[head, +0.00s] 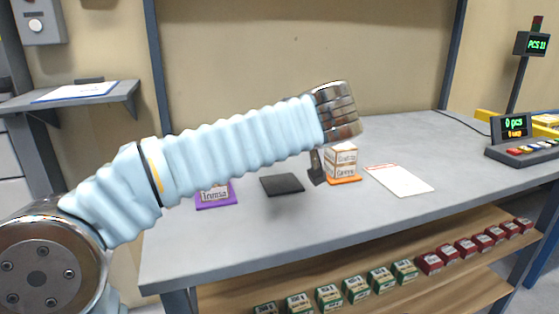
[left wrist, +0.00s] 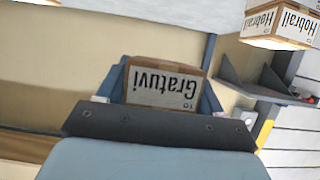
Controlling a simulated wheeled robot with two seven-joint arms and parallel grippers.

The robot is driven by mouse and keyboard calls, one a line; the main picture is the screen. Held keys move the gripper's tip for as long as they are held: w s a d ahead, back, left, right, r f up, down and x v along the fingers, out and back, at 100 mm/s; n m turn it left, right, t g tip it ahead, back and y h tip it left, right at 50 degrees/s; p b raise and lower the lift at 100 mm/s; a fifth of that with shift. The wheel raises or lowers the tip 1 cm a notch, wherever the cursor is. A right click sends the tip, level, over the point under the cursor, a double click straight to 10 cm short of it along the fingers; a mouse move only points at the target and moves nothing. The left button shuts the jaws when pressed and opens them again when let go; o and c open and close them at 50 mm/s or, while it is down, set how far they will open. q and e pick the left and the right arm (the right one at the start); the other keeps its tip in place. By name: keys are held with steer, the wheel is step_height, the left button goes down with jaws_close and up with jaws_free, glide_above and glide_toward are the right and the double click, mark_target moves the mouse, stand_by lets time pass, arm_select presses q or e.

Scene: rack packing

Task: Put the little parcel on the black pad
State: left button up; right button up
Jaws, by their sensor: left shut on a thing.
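My left gripper, seen in the left wrist view (left wrist: 160,88), is shut on a little brown parcel (left wrist: 160,96) with a white label reading "Gratuvi", upside down in that view. In the head view my left arm reaches across the table, and a dark gripper finger (head: 316,168) shows below the silver wrist, right of the black pad. The black pad (head: 282,185) lies bare on the table. A labelled carton (head: 342,163) shows just right of the finger, over the orange pad (head: 345,180); I cannot tell whether part of it is the held parcel. My right gripper is out of view.
A purple pad (head: 217,206) carries another labelled box (head: 214,193), partly hidden by my arm. A white sheet (head: 399,179) lies right of the orange pad. A counter console (head: 520,148) stands at the far right. Green and red small boxes line the lower shelf.

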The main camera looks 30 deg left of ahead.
mark_target(280, 181)
arm_select(q)
steer(key=w+f, duration=0.1)
steer(key=a+f, duration=0.1)
steer(key=w+f, duration=0.1)
steer(key=f, duration=0.1)
steer(key=shift+w+a, duration=0.25)
steer(key=shift+w, duration=0.1)
steer(key=f, duration=0.2)
steer(key=w+f, duration=0.1)
steer(key=f, duration=0.1)
steer(key=shift+w+a, duration=0.1)
steer(key=shift+a, duration=0.2)
steer(key=shift+f, duration=0.35)
steer(key=shift+f+b, duration=0.65)
steer(key=shift+b, duration=0.4)
